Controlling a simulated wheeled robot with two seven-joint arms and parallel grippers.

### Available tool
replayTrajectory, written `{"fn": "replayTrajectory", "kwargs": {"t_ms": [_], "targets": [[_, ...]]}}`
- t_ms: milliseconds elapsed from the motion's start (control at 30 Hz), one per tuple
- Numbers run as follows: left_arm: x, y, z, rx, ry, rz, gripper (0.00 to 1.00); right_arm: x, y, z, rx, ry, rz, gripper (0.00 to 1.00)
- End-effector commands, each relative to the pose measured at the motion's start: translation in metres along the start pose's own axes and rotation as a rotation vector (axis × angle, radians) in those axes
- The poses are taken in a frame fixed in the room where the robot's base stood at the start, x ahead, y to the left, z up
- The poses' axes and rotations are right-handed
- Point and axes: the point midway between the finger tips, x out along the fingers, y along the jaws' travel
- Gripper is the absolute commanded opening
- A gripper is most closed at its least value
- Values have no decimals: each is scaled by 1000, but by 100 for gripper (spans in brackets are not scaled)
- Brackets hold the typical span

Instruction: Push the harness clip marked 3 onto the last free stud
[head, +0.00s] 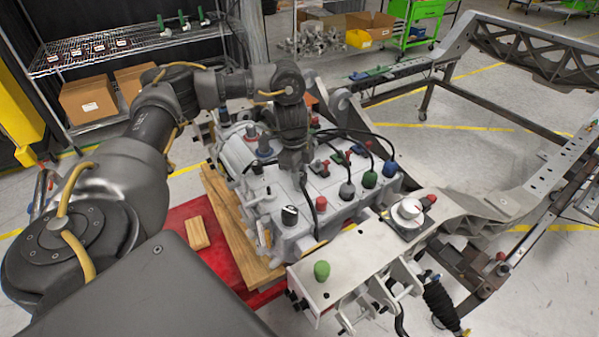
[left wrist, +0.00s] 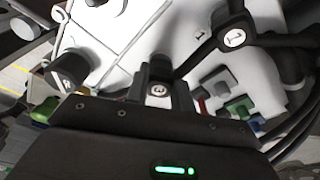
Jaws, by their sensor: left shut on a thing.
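My left gripper (head: 294,165) reaches down over the grey chassis block in the head view. In the left wrist view the left gripper (left wrist: 158,100) is shut on the dark harness clip marked 3 (left wrist: 158,89). The marked face points toward the wrist camera. The head view does not show this clip clearly, as the gripper covers it. A black clip marked 1 (left wrist: 234,38) sits on the pale block, beside a printed 1. Another black clip (left wrist: 69,72) stands at the left, its mark unclear. I cannot make out a free stud; what lies under the held clip is hidden.
Black cables with blue, green and grey plugs (head: 369,180) arch over the block's right side. A white plate (head: 345,266) with a green knob (head: 321,270) stands in front. A wooden block (head: 197,232) lies on the red surface (head: 185,217) at left.

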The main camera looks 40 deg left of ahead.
Motion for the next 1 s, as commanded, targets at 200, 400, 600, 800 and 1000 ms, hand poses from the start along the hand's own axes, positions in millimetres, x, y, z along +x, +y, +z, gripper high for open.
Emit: {"fn": "replayTrajectory", "kwargs": {"t_ms": [200,400,600,800,1000], "targets": [[0,0,0,0,0,0,0,0,0,0,0,0,0,50],[3,0,0,0,0,0,0,1,0,0,0,0,0,50],[8,0,1,0,-1,0,0,2,0,0,0,0,0,50],[11,0,1,0,-1,0,26,3,0,0,0,0,0,50],[10,0,1,0,0,0,49,3,0,0,0,0,0,50]]}}
